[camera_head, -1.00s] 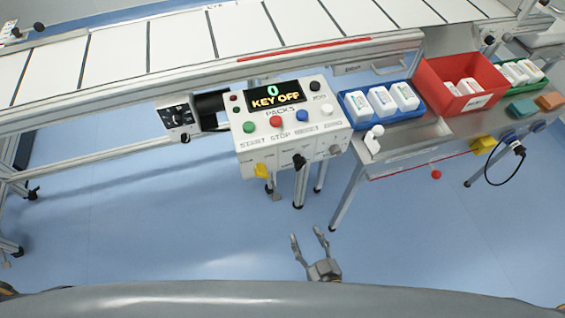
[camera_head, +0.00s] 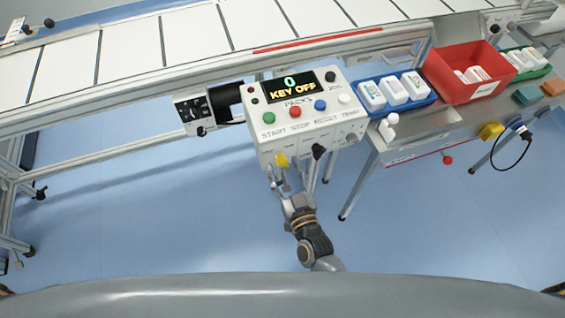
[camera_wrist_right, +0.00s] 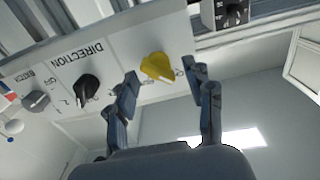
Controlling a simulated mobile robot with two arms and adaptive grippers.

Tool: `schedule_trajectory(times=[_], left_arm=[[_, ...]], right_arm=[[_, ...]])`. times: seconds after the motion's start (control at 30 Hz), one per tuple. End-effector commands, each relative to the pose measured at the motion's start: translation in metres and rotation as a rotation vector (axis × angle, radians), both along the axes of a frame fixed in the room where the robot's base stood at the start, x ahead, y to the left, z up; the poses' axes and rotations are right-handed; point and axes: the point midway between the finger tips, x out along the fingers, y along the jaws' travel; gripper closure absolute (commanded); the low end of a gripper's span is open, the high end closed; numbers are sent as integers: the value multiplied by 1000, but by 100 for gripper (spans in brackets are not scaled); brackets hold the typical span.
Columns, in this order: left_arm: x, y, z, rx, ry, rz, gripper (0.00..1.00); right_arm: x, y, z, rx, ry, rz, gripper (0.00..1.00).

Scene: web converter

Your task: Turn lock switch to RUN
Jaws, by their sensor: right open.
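The control box (camera_head: 308,133) carries a display (camera_head: 292,88) that reads "0" and "KEY OFF". A yellow switch knob (camera_head: 281,160) is on its front face, at the left. It also shows as a yellow knob (camera_wrist_right: 158,67) in the right wrist view. My right gripper (camera_head: 277,180) is open, just below and in front of the yellow knob. In the right wrist view its two fingers (camera_wrist_right: 159,82) stand on either side of the knob, apart from it as far as I can tell. My left gripper is not in view.
A black DIRECTION knob (camera_wrist_right: 86,87) sits beside the yellow one, with a grey knob (camera_wrist_right: 36,101) further along. Green, red, blue and white buttons are on the box top. A blue tray (camera_head: 388,100) and a red bin (camera_head: 466,72) stand to the right.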

Motion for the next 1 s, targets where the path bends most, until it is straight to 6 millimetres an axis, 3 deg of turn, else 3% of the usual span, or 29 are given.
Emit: schedule_trajectory(times=[0.17, 0.47, 0.73, 1.0], left_arm=[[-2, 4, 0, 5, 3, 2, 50], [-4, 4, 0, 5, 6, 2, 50], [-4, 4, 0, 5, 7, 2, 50], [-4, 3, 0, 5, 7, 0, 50]], right_arm=[[14, 5, 0, 1, 0, 0, 48], [15, 5, 0, 1, 1, 0, 48], [15, 5, 0, 1, 1, 0, 100], [15, 5, 0, 19, 7, 0, 100]])
